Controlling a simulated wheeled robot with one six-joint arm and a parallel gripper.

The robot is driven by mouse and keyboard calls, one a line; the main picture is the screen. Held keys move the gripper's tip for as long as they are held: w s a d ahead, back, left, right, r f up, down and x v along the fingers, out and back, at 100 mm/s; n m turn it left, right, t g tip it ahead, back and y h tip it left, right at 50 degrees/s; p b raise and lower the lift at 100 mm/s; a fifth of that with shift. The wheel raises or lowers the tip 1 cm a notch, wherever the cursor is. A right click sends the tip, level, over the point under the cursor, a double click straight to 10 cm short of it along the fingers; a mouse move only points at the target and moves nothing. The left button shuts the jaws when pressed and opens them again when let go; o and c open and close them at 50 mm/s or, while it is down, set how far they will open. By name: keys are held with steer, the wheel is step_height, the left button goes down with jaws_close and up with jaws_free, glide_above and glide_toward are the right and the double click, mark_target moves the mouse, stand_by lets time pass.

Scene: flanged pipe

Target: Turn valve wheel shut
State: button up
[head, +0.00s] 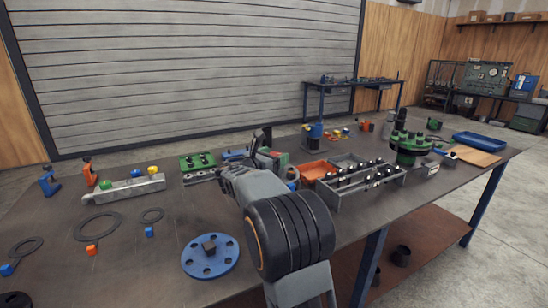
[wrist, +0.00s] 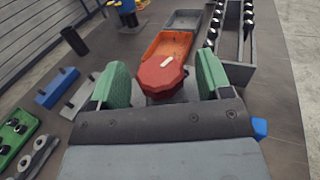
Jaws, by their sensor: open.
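A red, many-sided valve wheel (wrist: 161,76) with a white mark on its top shows in the wrist view, at the middle between my fingers. My gripper (wrist: 163,68) is open, with one green finger pad on the left of the wheel and one on the right. Whether either pad touches the wheel I cannot tell. The lower part of the wheel is hidden behind the gripper body. In the head view my gripper (head: 268,158) is over the middle of the bench, and my arm hides most of what is under it.
An orange tray (wrist: 168,44) lies just beyond the wheel, beside a grey rack (head: 362,187) of black-topped parts. A green round stand (head: 408,150) is farther right. A blue flange (head: 210,256) lies near the front. Blue and grey blocks (wrist: 57,88) lie left of my gripper.

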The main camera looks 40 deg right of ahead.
steer(key=c, duration=0.9)
steer(key=shift+c, duration=0.2)
steer(key=shift+r+m+g+p, duration=0.2)
steer(key=shift+m+g+p, duration=0.15)
steer(key=shift+p, duration=0.35)
steer(key=shift+w+r+m+g+h+p, duration=0.15)
steer(key=shift+m+g+h+p, duration=0.3)
steer(key=shift+g+p, duration=0.75)
steer(key=m+g+p, duration=0.2)
steer(key=g+p, duration=0.1)
steer(key=p, duration=0.1)
steer(key=shift+m+g+y+p, duration=0.25)
steer(key=shift+m+g+p, duration=0.05)
steer(key=shift+m+g, duration=0.1)
steer(key=m+g+y+p, duration=0.1)
steer(key=m+g+p, duration=0.1)
steer(key=g+p, duration=0.2)
steer(key=shift+w+m+g+p, duration=0.15)
steer(key=shift+m+g+p, duration=0.1)
steer(key=shift+m+p, duration=0.2)
steer(key=m+g+p, duration=0.1)
steer(key=g+y+p, duration=0.1)
steer(key=shift+d+f+m+p, duration=0.1)
steer(key=shift+f+m+p, duration=0.1)
steer(key=shift+m+p, duration=0.15)
steer(key=shift+f+m+g+y, duration=0.15)
steer(key=shift+m+g+y, duration=0.15)
steer(key=shift+g+y, duration=0.15)
